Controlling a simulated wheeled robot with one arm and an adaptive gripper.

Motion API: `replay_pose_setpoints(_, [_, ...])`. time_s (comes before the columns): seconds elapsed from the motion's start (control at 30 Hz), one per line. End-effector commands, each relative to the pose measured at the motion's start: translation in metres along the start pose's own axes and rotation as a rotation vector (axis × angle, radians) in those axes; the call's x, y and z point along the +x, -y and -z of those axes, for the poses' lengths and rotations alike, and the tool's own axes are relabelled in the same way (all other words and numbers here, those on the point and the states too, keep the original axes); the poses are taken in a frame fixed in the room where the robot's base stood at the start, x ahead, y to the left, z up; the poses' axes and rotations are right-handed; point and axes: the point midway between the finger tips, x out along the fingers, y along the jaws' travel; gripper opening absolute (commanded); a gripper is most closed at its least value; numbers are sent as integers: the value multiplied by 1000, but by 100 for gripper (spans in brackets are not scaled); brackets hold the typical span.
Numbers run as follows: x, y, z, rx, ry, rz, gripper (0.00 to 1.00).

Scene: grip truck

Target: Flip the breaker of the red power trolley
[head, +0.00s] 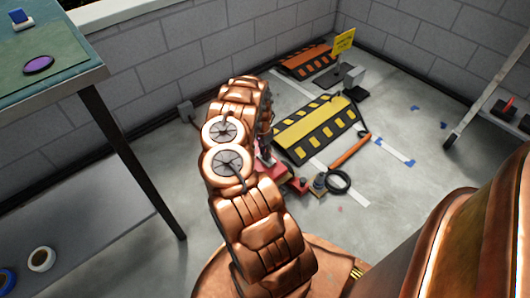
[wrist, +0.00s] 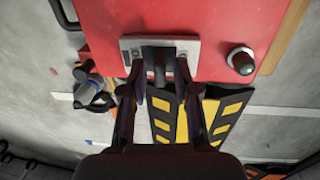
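The red power trolley (wrist: 105,25) fills the top of the wrist view. In the head view only a small red part of it (head: 289,191) shows beside my copper arm. Its breaker has a light grey plate (wrist: 131,43) with a dark lever (wrist: 159,66) standing out from its middle. My gripper (wrist: 160,72) is open, with one dark fingertip on each side of the lever and a visible gap on both sides. Whether the tips touch the plate I cannot tell. In the head view my arm mostly hides the gripper and the breaker.
A round knob (wrist: 240,60) sits right of the breaker plate. Yellow-and-black ramp (head: 318,128) and orange ramp (head: 305,60) lie on the floor beyond, with a yellow sign (head: 344,41). A green-topped table (head: 60,60) stands at left. Floor at right is mostly clear.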

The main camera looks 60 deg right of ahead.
Motion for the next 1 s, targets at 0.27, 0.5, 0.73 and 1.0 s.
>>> replay_pose_setpoints(0.27, [0,0,0,0,0,0,0])
replay_pose_setpoints(0.5, [0,0,0,0,0,0,0])
replay_pose_setpoints(0.73, [0,1,3,1,-4,-33,0])
replay_pose_setpoints(1.0, [2,3,6,3,-7,-105,0])
